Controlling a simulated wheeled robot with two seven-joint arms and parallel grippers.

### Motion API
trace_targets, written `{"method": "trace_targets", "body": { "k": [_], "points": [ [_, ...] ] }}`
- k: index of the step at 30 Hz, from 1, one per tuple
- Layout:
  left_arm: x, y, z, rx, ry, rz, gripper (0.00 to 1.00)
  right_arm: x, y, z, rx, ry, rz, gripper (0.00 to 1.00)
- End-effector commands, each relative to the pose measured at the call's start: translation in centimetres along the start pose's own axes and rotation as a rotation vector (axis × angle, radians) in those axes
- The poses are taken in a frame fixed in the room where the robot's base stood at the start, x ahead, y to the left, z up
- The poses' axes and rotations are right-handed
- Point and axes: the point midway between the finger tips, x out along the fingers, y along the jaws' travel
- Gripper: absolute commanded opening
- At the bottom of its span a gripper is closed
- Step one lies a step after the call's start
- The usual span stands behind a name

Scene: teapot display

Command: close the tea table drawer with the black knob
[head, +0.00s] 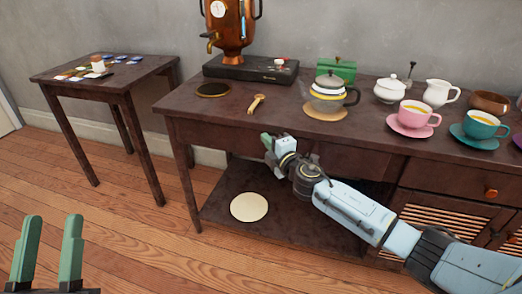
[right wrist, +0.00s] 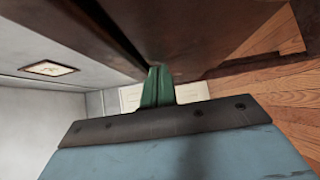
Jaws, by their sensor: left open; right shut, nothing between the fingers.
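The dark wooden tea table (head: 205,112) stands across the middle and right of the head view. A front panel (head: 352,161) lies under its top, partly behind my right arm; I cannot tell how far any drawer there stands out. I make out no black knob; my right arm covers part of the front. My right gripper (head: 268,142) is shut and empty at the table's front, just below the top edge. In the right wrist view its green fingers (right wrist: 158,86) are together close to dark wood; contact is unclear. My left gripper (head: 46,245) is open and empty, low at the left.
On the tabletop stand a copper urn (head: 230,28), a glass teapot (head: 328,92), a pink cup (head: 415,113), a teal cup (head: 478,122) and other teaware. A pale round disc (head: 249,207) lies on the lower shelf. A side table (head: 110,82) stands left, with clear floor before it.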

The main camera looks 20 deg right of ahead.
Motion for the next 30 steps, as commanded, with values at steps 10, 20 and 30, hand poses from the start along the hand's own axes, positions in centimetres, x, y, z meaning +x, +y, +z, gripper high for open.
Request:
{"method": "trace_targets", "body": {
  "k": [10,20,30],
  "points": [
    [0.1,-0.1,1.1,0.001,-0.122,-0.003,0.4,-0.8,0.4,-2.0,0.0,-0.002,0.002,0.0],
    [-1.7,-1.2,6.4,0.018,-0.482,-0.028,0.4,-5.4,0.1,-3.6,-0.001,0.012,-0.002,0.0],
    [-4.6,-2.1,9.8,0.027,-0.744,-0.05,0.4,-10.4,0.1,-3.7,-0.001,0.014,0.0,0.0]
  ]
}}
